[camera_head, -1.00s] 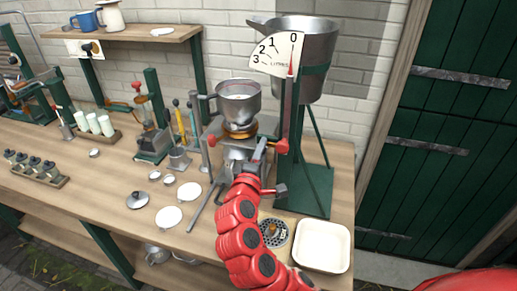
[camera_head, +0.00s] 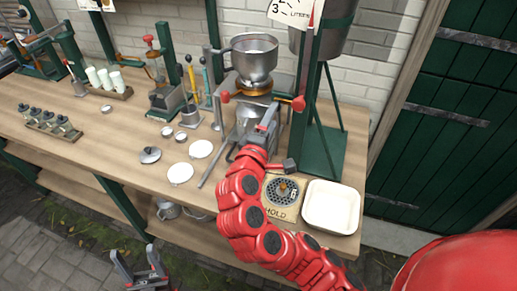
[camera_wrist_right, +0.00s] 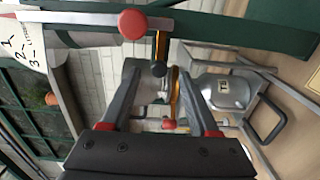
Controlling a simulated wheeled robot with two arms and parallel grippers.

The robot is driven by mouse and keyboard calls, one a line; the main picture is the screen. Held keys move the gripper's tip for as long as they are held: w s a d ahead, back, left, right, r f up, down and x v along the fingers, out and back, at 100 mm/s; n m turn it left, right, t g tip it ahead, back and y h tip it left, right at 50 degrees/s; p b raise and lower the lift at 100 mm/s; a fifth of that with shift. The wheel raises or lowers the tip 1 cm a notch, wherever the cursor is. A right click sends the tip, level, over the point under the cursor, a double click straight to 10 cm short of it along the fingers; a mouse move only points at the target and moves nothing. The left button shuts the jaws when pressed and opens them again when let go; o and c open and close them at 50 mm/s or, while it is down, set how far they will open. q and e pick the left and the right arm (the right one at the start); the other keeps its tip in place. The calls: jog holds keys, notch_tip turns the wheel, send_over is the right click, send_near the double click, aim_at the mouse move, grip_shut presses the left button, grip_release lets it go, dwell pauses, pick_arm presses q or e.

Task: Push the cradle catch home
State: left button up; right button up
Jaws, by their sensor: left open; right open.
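A metal bowl (camera_head: 254,60) sits in a cradle on the separator stand, with an orange-brown ring (camera_head: 253,87) beneath it. Red knobs stand out either side, the left knob (camera_head: 222,97) and right knob (camera_head: 298,103); I cannot tell which belongs to the cradle catch. In the right wrist view a red knob (camera_wrist_right: 133,24) sits on a bar beyond the fingers, near a black-ended lever (camera_wrist_right: 160,62). My right gripper (camera_head: 268,121) is open and empty in front of the cradle, its fingers (camera_wrist_right: 160,82) apart. My left gripper (camera_head: 139,264) is open, low before the bench.
A white tray (camera_head: 331,207) and a round perforated plate (camera_head: 284,192) lie near the bench's right end. White discs (camera_head: 180,172) and a lidded dish (camera_head: 150,155) lie left of the arm. A green stand (camera_head: 320,150) rises right of the cradle.

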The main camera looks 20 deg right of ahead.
jog(key=b+v, duration=0.1)
jog(key=v, duration=1.1)
jog(key=shift+b, duration=0.3)
jog(key=shift+w, duration=0.1)
